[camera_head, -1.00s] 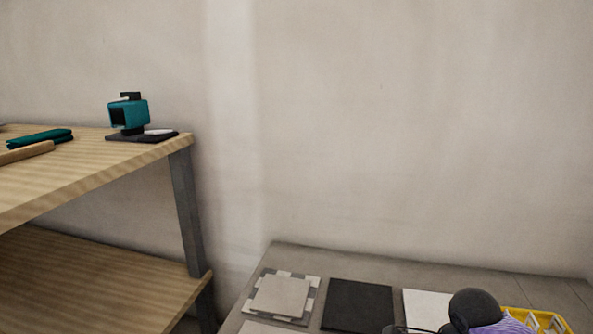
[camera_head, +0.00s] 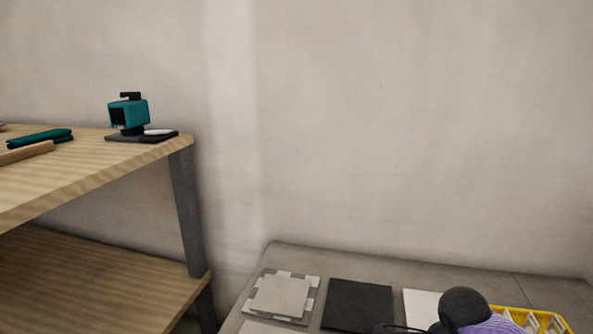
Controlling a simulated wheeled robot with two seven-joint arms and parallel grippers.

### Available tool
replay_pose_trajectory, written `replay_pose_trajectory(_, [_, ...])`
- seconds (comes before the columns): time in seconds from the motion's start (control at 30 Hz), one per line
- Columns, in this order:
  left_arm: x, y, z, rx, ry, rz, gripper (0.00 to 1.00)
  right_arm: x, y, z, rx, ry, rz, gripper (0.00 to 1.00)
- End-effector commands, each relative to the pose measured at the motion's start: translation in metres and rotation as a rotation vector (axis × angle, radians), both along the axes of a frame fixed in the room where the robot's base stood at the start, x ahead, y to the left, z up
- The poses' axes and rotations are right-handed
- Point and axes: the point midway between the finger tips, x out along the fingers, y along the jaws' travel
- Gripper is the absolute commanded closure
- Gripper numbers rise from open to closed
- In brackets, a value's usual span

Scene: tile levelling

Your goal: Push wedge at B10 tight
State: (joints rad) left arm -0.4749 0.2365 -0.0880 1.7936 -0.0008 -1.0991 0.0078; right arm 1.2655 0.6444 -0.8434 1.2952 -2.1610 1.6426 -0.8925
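No wedge seated at a tile joint and no mark B10 can be made out in the head view. A yellow crate (camera_head: 513,312) at the bottom right holds several pale pieces, too small to identify. Light tiles and a black tile (camera_head: 358,305) lie flat on the grey surface (camera_head: 420,275). Neither of my grippers can be made out. A rounded black and purple part, likely of my own arm, covers some of the crate and the white tile (camera_head: 421,307).
A grey square tile (camera_head: 281,296) lies on a checkered piece at the left of the grey surface. A wooden shelf unit (camera_head: 75,178) stands at the left, with a teal device (camera_head: 128,113) and a dark teal item (camera_head: 38,138) on top. A bare wall is behind.

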Motion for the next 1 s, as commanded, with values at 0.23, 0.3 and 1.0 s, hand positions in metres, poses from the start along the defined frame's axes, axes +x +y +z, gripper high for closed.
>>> replay_pose_trajectory(0.23, [0.0001,0.0001,0.0000,0.000,0.000,0.000,0.41,0.0009,0.0036,0.0001,0.001,0.000,0.000,1.00])
replay_pose_trajectory(0.3, [0.0001,0.0001,0.0000,0.000,0.000,0.000,0.41,0.0012,0.0045,0.0002,0.001,0.000,0.000,1.00])
replay_pose_trajectory(1.0, [-0.0001,0.0002,0.0003,0.000,0.000,0.000,0.41,0.0024,0.0077,0.0011,0.003,-0.003,0.000,1.00])
